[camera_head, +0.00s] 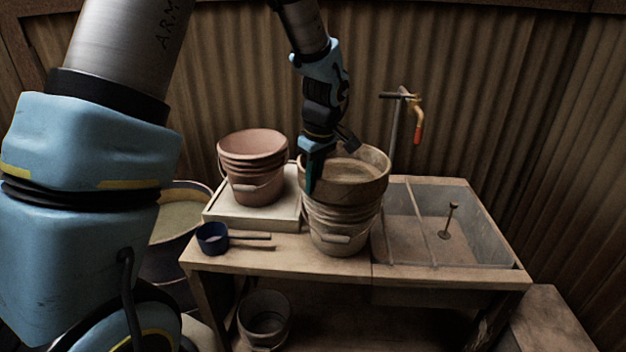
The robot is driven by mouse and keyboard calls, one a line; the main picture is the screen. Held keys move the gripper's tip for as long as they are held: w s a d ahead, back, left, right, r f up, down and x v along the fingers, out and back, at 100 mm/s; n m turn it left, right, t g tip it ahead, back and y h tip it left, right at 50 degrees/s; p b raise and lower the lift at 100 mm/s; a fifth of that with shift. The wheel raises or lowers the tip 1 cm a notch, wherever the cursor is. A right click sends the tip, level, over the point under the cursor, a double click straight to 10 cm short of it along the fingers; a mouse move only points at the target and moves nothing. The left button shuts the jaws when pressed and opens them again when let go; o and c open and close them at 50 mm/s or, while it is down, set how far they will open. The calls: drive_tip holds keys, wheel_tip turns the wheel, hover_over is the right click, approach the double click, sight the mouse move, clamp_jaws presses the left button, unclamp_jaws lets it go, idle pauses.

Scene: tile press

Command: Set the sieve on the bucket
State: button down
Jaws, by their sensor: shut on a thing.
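The sieve (352,196), a round tan-brown ring with a pale surface inside, is at the top of a stack of grey-beige buckets (341,237) on the bench. It looks level and sits over the bucket mouth; I cannot tell whether it rests fully on the rim or is held just above it. My gripper (311,178) comes down from above and is shut on the left side of the sieve's rim. The fingers hide that part of the rim.
A pink bucket stack (252,170) stands on a pale slab (227,218) to the left. A dark blue dipper (212,237) lies in front of it. A large vat (170,235) stands far left, and an empty bucket (263,318) is below the bench.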

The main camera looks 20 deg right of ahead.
drive_tip(key=shift+f+b, duration=0.3)
drive_tip(key=shift+f, duration=0.1)
idle(0.3)
drive_tip(key=c, duration=0.9)
unclamp_jaws()
drive_tip(key=r, duration=0.3)
drive_tip(key=s+r+b, duration=0.1)
drive_tip(key=r, duration=0.3)
drive_tip(key=r+b, duration=0.1)
drive_tip(key=r, duration=0.2)
drive_tip(key=shift+s+d+r, duration=0.25)
drive_tip(key=shift+d+r, duration=0.05)
drive_tip(key=shift+d, duration=0.05)
drive_tip(key=s+a+f+m, duration=0.1)
drive_tip(key=a+f+m, duration=0.1)
drive_tip(key=a, duration=0.7)
drive_tip(key=s+a+f+m, duration=0.2)
drive_tip(key=a+f, duration=0.2)
drive_tip(key=a, duration=0.6)
drive_tip(key=s+a+f+m+h, duration=0.1)
drive_tip(key=s+a+f+m, duration=0.1)
drive_tip(key=a, duration=0.8)
drive_tip(key=shift+s+f, duration=0.25)
drive_tip(key=shift+f, duration=0.35)
